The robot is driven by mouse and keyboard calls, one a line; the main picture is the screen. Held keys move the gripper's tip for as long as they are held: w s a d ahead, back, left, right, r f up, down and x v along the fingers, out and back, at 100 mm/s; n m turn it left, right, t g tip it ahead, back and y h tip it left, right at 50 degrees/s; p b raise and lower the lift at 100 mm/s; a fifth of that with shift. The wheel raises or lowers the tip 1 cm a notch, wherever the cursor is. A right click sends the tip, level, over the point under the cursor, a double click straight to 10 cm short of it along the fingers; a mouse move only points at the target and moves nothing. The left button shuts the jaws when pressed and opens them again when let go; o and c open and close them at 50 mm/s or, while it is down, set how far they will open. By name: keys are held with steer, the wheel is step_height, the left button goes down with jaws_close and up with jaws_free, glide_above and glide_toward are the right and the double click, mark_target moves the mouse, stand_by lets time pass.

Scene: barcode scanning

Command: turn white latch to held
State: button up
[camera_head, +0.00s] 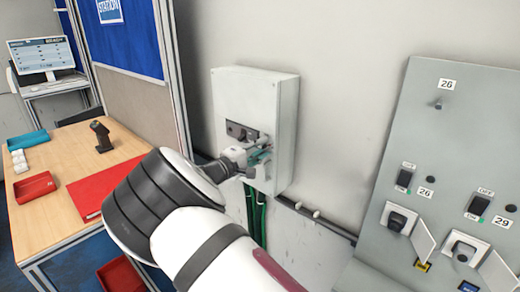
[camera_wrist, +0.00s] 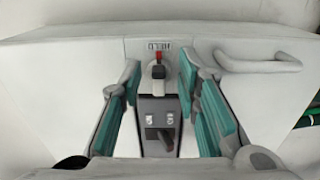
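A light grey wall box (camera_head: 287,125) hangs on the wall in the head view, and its front also fills the wrist view (camera_wrist: 75,62). In the wrist view a small white latch (camera_wrist: 158,72) with a red tip sits near the top of a grey switch panel. My gripper (camera_wrist: 160,112) is open and empty, its teal-padded fingers spread to either side of the panel. The latch lies between and slightly beyond the fingertips, apart from them. In the head view my gripper (camera_head: 258,157) is at the box's lower front, and my arm hides part of it.
A dark lever (camera_wrist: 160,138) sits lower on the panel, and a grey bar handle (camera_wrist: 262,63) is at its right. In the head view a switch panel (camera_head: 440,130) with sockets stands at right. A desk (camera_head: 60,160) with a scanner (camera_head: 101,136) and red trays is at left.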

steer(key=v, duration=1.2)
